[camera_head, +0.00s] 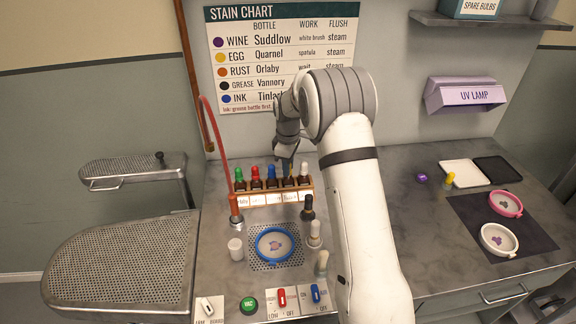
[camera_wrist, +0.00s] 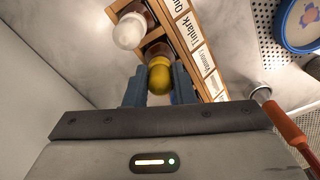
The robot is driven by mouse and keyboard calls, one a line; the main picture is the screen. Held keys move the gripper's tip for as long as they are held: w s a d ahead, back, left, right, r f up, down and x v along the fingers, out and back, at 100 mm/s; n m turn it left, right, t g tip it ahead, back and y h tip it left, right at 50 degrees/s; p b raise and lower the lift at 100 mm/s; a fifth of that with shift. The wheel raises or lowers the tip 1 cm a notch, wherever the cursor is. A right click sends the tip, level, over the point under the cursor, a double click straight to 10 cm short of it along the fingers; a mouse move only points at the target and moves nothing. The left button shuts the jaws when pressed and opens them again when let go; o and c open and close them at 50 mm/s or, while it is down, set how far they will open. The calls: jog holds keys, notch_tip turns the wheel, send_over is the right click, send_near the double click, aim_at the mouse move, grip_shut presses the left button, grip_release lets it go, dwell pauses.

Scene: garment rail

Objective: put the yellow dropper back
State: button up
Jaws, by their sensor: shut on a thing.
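The yellow dropper (camera_wrist: 160,78) is between the two blue fingers of my gripper (camera_wrist: 160,88), which is shut on it. In the wrist view its yellow bulb is over the bottle rack (camera_wrist: 205,75), in line with the bottles. I cannot tell whether it is seated in a bottle or just above one. In the head view my gripper (camera_head: 288,158) is low over the wooden rack (camera_head: 262,199), towards its right half. Bottles with green, red and blue tops stand left of it, and a white-topped bottle (camera_wrist: 130,32) is beside it.
A black-topped bottle (camera_head: 307,208) stands before the rack, with white-topped (camera_head: 314,235) and beige-topped (camera_head: 322,262) items nearer. A blue hoop (camera_head: 258,247) lies on the perforated plate. A red-hosed nozzle (camera_head: 235,207) stands left. A small yellow-topped item (camera_head: 449,179) is at right.

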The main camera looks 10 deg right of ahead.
jog(key=o, duration=1)
jog(key=shift+r, duration=0.15)
jog(key=shift+r+p, duration=2.05)
jog(key=shift+r, duration=1.6)
